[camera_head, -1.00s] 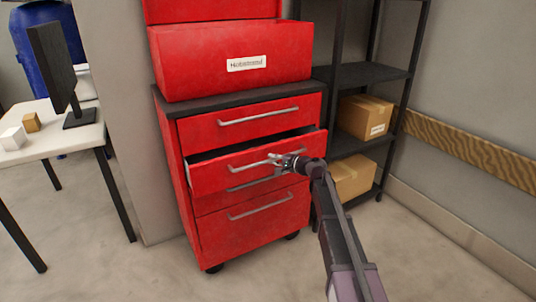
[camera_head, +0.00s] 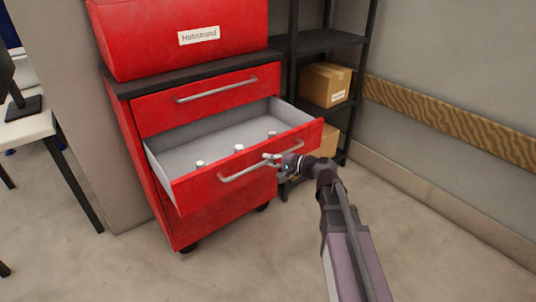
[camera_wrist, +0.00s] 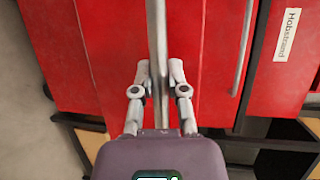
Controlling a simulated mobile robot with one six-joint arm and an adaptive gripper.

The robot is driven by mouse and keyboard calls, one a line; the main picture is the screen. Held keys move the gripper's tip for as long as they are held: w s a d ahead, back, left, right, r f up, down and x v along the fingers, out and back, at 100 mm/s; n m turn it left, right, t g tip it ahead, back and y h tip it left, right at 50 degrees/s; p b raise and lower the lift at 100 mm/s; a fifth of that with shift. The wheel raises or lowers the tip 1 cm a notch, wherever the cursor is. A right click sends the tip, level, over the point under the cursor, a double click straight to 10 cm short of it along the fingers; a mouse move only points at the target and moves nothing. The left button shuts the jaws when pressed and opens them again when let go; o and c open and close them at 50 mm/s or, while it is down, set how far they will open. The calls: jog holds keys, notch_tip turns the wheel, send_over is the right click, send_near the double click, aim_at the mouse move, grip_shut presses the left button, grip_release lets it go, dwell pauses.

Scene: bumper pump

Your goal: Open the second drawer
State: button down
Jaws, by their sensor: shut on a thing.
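The second drawer (camera_head: 245,165) of the red cabinet (camera_head: 150,180) is pulled well out, and its grey inside shows. Several small pale cylinders stand in it near the front, one of them (camera_head: 239,148) near the middle. My gripper (camera_head: 278,158) is shut on the silver drawer handle (camera_head: 235,173), near its right end. In the wrist view the two fingers (camera_wrist: 159,75) close on either side of the handle bar (camera_wrist: 157,35). The top drawer (camera_head: 205,98) above is shut.
A red box (camera_head: 150,45) labelled Hobstrand sits on the cabinet's dark top. A black shelf (camera_head: 325,40) with cardboard boxes (camera_head: 325,85) stands to the right. A white table (camera_head: 25,128) is at the left. The floor (camera_head: 220,270) in front is clear.

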jog(key=shift+s+d, duration=0.1)
jog(key=shift+d, duration=0.05)
jog(key=c, duration=0.6)
grip_release()
jog(key=shift+c, duration=0.2)
